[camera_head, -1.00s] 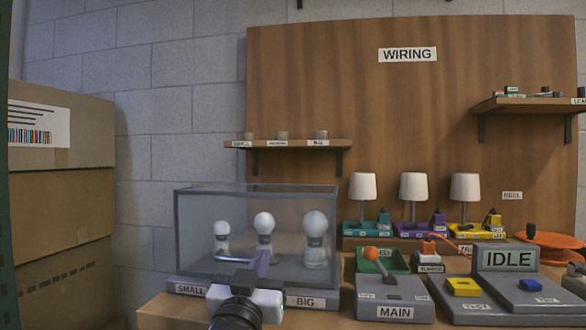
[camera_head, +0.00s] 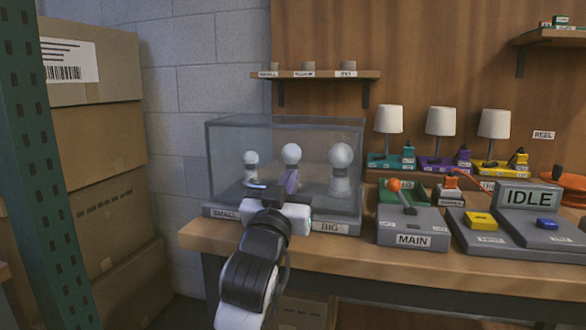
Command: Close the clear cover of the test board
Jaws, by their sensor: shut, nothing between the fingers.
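The clear cover (camera_head: 230,135) is a see-through box over the test board (camera_head: 352,229), at the back left of the bench. Its walls reach down close to the board, but my gripper hides part of the lower front edge. Three white bulbs show inside: a small one (camera_head: 250,158), a middle one (camera_head: 291,152) and a big one (camera_head: 341,155). A slanted purple piece (camera_head: 291,181) shows below the middle bulb. My gripper (camera_head: 268,187) is shut and empty at the cover's front, left of centre. I cannot tell whether it touches the cover.
The MAIN box (camera_head: 413,240) with an orange-knobbed lever (camera_head: 394,186) stands right of the board. Further right are the IDLE display (camera_head: 530,197) and three lamps, one of them purple-based (camera_head: 440,122). Cardboard boxes (camera_head: 95,140) and a green post (camera_head: 50,180) stand left.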

